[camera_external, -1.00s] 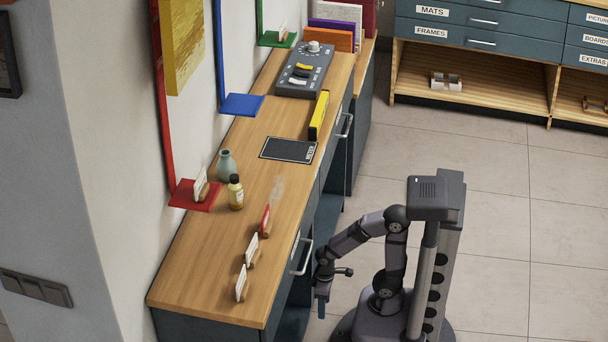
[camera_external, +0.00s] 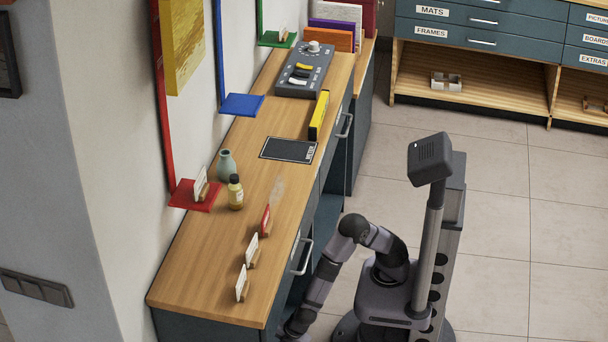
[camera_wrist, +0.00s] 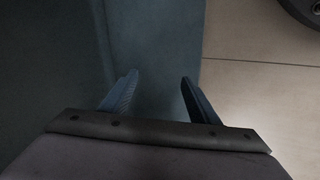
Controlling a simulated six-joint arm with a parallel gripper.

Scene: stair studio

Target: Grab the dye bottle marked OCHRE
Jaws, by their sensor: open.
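A small bottle of yellow liquid with a black cap (camera_external: 236,193) stands upright on the wooden counter (camera_external: 200,255), beside the red shelf; its label is too small to read. My gripper (camera_wrist: 158,79) is open and empty in the wrist view, over a dark blue-grey cabinet surface and pale floor. In the external view my arm reaches down to the bottom edge, beside the counter's near end and well below the bottle. The fingers cannot be made out there.
A grey-green vase (camera_external: 226,166) stands just behind the bottle. A red shelf (camera_external: 190,203) holds a card. Several cards in wooden holders (camera_external: 252,251) line the counter's front edge. Drawer handles (camera_external: 302,257) stick out from the cabinet. Tiled floor (camera_external: 500,210) is clear behind my base.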

